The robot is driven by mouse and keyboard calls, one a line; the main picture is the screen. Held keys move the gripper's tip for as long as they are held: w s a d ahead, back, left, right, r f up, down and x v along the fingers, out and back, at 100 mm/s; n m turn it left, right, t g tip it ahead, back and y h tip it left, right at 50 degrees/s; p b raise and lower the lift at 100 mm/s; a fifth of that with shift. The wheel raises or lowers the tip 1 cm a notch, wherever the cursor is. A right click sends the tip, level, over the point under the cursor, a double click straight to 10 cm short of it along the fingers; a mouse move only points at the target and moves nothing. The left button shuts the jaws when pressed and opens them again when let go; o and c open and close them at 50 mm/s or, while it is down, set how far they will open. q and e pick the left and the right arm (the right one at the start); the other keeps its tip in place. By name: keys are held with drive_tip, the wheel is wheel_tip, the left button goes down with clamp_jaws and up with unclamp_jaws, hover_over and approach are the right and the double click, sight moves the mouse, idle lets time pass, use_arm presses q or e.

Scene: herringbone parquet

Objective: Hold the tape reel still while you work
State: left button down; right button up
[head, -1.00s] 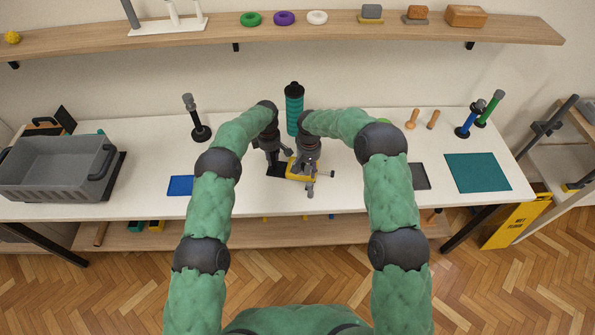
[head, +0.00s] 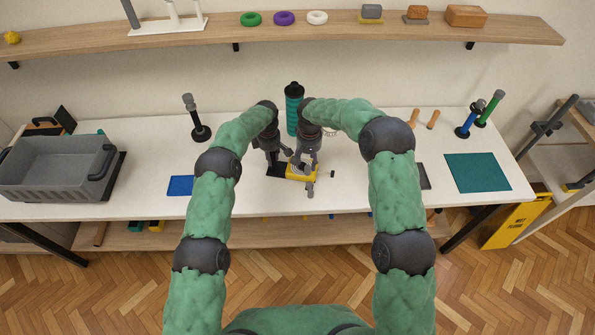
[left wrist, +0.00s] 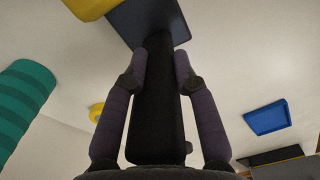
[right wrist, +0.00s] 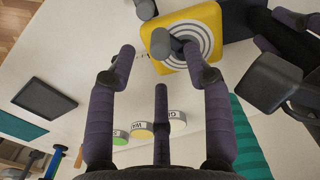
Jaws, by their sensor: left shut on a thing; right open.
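The tape reel (head: 302,172) is a yellow body near the table's middle, with a ringed grey-and-white face and a grey knob in the right wrist view (right wrist: 203,20). A black handle (left wrist: 157,115) runs from its dark end block (left wrist: 150,20). My left gripper (head: 280,160) is shut on this handle, one finger along each side. My right gripper (head: 309,165) is open above the yellow body. In the right wrist view the grey knob (right wrist: 161,44) shows between its spread fingertips; I cannot tell whether they touch it. My right gripper partly hides the reel in the head view.
A teal bottle (head: 292,108) stands close behind the grippers. Several labelled round pieces (right wrist: 142,131) lie near it. A grey bin (head: 55,165) stands far left.

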sight(308, 167)
drive_tip(key=shift+r, duration=0.15)
wheel_tip(308, 167, up, 12)
idle(0.7)
drive_tip(key=shift+c, duration=0.4)
wheel_tip(308, 167, down, 17)
drive_tip(key=shift+f, duration=0.1)
idle(0.5)
drive_tip(key=c, duration=0.7)
drive_tip(key=shift+c, duration=0.2)
drive_tip(key=o, duration=0.8)
